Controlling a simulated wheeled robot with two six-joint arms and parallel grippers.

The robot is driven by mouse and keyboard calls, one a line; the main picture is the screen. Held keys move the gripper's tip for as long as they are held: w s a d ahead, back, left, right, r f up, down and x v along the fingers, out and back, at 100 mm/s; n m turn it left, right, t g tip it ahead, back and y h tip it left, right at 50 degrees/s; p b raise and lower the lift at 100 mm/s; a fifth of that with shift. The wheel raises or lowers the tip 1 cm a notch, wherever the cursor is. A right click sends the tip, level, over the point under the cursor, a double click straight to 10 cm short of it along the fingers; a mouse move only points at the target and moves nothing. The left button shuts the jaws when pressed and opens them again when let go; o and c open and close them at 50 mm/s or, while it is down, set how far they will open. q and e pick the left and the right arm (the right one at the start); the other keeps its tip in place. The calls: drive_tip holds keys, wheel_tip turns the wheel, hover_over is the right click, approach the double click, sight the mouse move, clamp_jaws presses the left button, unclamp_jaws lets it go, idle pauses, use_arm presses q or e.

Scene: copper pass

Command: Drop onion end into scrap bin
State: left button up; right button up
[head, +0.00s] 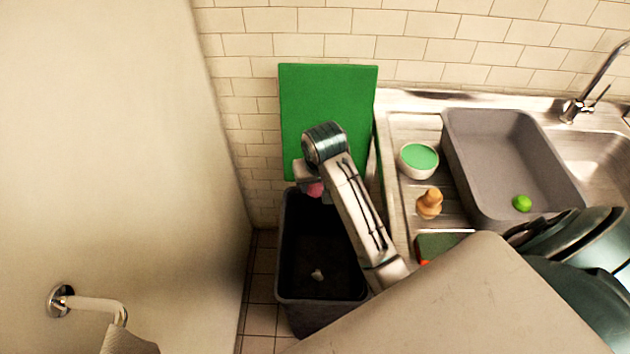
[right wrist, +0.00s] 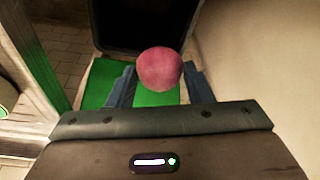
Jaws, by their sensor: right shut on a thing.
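My right gripper (head: 309,184) is shut on a pinkish-purple onion end (head: 315,189). In the right wrist view the round onion end (right wrist: 160,69) sits between the two fingers. The dark grey scrap bin (head: 290,296) stands on the floor left of the sink counter. The gripper holds the onion end near the bin's far rim. In the right wrist view the bin's dark opening (right wrist: 145,24) shows beyond the onion end. A small pale scrap (head: 317,274) lies inside the bin. My right arm hides part of the bin. My left gripper is not in view.
A green board (head: 325,90) stands against the tiled wall behind the bin. On the right, the drainer holds a green-filled bowl (head: 418,160), a wooden-looking item (head: 429,204) and a sponge (head: 435,246). A grey basin (head: 490,150) holds a lime (head: 521,203). A wall (head: 110,150) bounds the left.

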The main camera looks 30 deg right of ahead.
sight(318, 186)
drive_tip(key=x, duration=0.1)
drive_tip(key=b+x, duration=0.1)
drive_tip(key=x, duration=0.1)
drive_tip(key=shift+s+f, duration=0.15)
drive_tip(key=shift+s, duration=0.2)
drive_tip(key=shift+w+d+f+m, duration=0.1)
drive_tip(key=shift+f+m, duration=0.2)
drive_tip(key=shift+f, duration=0.2)
use_arm(q)
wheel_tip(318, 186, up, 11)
drive_tip(key=p, duration=1.2)
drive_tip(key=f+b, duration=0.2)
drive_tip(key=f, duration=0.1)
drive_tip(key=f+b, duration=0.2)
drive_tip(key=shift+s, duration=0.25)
use_arm(e)
drive_tip(key=s+d+f+m, duration=0.1)
drive_tip(key=f+m, duration=0.1)
drive_tip(key=f, duration=0.6)
drive_tip(key=s+d+f+m+h, duration=0.1)
drive_tip(key=d+f+m, duration=0.1)
drive_tip(key=f, duration=0.7)
drive_tip(key=shift+m, duration=0.5)
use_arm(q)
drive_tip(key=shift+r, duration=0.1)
use_arm(e)
drive_tip(key=shift+d+r, duration=0.1)
